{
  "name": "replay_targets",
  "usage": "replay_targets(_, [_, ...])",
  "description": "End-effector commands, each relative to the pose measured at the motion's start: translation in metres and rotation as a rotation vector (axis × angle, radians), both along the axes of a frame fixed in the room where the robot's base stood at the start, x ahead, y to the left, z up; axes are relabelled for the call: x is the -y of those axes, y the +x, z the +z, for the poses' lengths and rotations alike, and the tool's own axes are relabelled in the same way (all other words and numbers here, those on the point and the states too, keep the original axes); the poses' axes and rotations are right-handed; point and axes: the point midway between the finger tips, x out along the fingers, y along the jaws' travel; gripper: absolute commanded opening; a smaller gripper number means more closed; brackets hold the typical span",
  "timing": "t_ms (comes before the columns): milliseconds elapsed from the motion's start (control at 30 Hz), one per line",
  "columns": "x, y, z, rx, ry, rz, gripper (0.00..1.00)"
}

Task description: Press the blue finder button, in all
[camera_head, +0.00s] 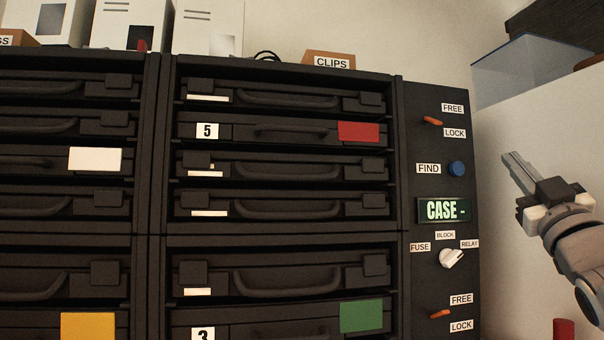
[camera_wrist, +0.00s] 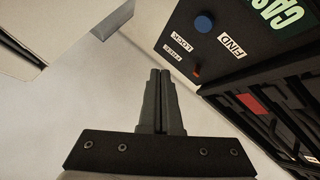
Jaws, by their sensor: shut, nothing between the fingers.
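The blue finder button (camera_head: 457,169) is a round knob beside the FIND label (camera_head: 429,169) on the dark control panel at the right end of the case rack. It also shows near the top of the wrist view (camera_wrist: 204,22). My gripper (camera_head: 510,158) is to the right of the panel in the head view, with its fingers together and empty. In the wrist view the gripper fingertips (camera_wrist: 160,72) lie below and left of the button, apart from it. A green display (camera_head: 444,210) under the button reads "CASE -".
The panel has an orange lever (camera_head: 433,121) above, another (camera_head: 440,314) below, and a white selector knob (camera_head: 451,258). Dark drawer cases fill the rack (camera_head: 399,150) to the left. A transparent bluish box (camera_head: 520,70) stands at the upper right. A red object (camera_head: 563,329) is at the lower right.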

Motion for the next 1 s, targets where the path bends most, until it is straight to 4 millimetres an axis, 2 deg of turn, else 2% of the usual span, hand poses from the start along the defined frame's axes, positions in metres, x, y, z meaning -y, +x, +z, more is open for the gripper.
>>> replay_targets(267, [-0.002,0.009,0.001,-0.004,0.001,0.001,0.0])
replay_targets(700, [-0.01,0.067,-0.002,-0.003,0.001,0.0,0.0])
replay_targets(1000, [-0.012,0.086,-0.001,-0.002,0.001,0.0,0.0])
